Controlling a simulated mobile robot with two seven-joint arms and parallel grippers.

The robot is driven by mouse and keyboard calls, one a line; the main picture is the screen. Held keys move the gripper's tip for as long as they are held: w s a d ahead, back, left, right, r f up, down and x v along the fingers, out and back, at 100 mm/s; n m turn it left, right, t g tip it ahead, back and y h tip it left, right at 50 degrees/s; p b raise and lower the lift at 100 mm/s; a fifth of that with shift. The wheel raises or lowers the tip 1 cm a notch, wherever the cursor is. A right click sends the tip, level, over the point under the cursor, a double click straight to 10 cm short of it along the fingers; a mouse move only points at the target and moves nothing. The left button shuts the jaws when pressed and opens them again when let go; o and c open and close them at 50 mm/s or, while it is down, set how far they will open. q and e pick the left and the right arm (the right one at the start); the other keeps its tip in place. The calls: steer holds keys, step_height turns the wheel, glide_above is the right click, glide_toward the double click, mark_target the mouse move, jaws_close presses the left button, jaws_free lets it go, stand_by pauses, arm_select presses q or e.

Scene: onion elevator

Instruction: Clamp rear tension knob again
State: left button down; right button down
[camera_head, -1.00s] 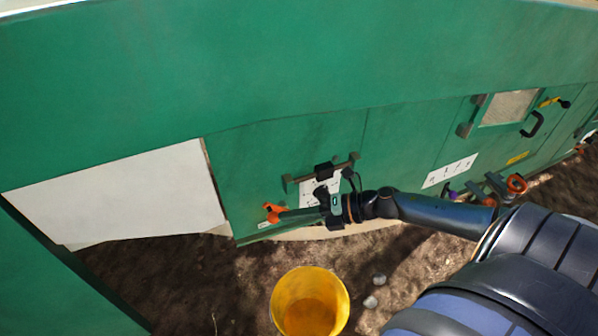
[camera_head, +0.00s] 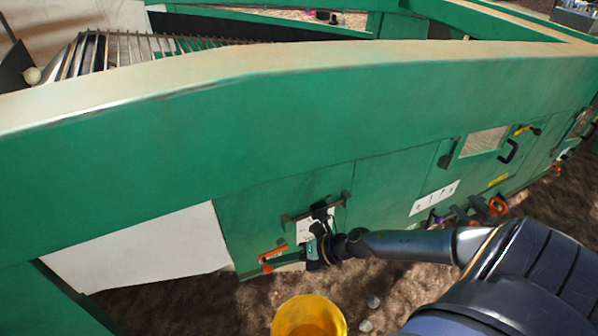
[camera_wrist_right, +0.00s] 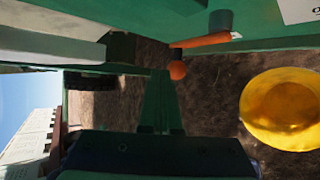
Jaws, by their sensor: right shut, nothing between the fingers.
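The rear tension knob is an orange handle (camera_head: 274,252) low on the green machine side, near the lower panel edge. My left gripper is out of view.
A yellow bucket (camera_head: 309,318) stands on the soil below my right gripper, and also shows in the wrist view (camera_wrist_right: 285,108). A dark latch bar (camera_head: 316,208) is above the gripper. More orange and purple knobs (camera_head: 497,206) sit farther right. A white panel (camera_head: 140,250) is left.

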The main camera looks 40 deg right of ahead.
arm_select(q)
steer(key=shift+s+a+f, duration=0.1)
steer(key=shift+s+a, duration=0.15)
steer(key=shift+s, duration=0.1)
arm_select(e)
steer(key=shift+w+a+f, duration=0.1)
steer(key=shift+a+f, duration=0.4)
steer(key=shift+a+f, duration=0.1)
steer(key=shift+a, duration=0.05)
